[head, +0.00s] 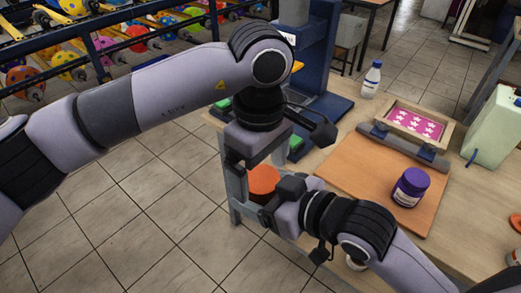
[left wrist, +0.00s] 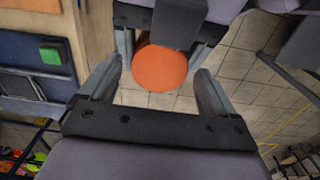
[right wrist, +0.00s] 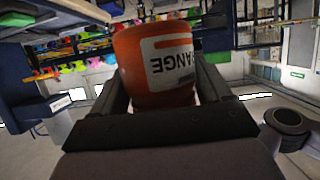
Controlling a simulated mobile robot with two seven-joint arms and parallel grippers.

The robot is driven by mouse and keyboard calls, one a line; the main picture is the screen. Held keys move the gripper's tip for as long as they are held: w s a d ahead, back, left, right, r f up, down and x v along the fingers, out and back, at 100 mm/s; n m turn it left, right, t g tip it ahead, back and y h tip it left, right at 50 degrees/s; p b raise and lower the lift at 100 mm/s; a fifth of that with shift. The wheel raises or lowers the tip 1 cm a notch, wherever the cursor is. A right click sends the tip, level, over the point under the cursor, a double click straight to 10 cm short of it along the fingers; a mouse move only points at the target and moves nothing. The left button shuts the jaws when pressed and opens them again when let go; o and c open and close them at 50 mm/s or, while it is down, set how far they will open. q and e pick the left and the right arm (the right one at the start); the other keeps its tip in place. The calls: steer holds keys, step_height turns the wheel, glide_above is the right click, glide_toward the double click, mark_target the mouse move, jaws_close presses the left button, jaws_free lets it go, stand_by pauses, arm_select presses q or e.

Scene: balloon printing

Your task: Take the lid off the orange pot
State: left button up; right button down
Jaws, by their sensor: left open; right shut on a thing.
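The orange pot (right wrist: 155,70), with a white label, is held between the fingers of my right gripper (right wrist: 162,85). Its round orange lid (left wrist: 160,68) faces the left wrist camera and also shows in the head view (head: 263,180). The lid appears to sit on the pot. My left gripper (left wrist: 159,80) is open above the pot, one finger on each side of the lid, with visible gaps. My right gripper's fingertips are mostly hidden in the head view.
The wooden table (head: 330,240) is to the right of the pot. A purple-lidded jar (head: 410,188) stands on an orange-brown board (head: 355,178). A framed pink screen (head: 413,122) and a white bottle (head: 372,80) are behind. Tiled floor lies left of the table.

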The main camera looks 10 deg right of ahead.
arm_select(q)
steer(key=shift+f, duration=0.3)
steer(key=c, duration=1.1)
steer(key=o, duration=1.2)
steer(key=shift+c, duration=0.2)
